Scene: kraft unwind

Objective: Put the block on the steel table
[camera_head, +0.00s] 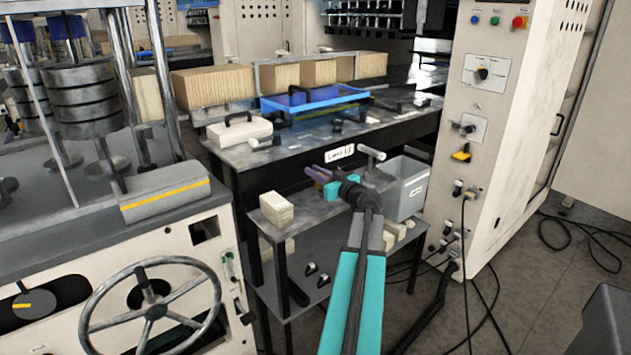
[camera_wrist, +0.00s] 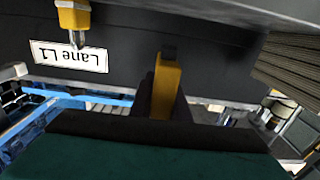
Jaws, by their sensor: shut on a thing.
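My gripper (camera_head: 322,174) is in front of the table edge with the "Lane L1" label, above the lower shelf. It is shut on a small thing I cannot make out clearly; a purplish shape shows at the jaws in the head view.
A blue tray (camera_head: 312,99), a white case (camera_head: 239,130) and kraft stacks (camera_head: 213,85) occupy the table. A grey bin (camera_head: 405,188) stands right of my gripper. A handwheel machine (camera_head: 155,305) is at left, a control cabinet (camera_head: 500,130) at right. Cables cross the floor.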

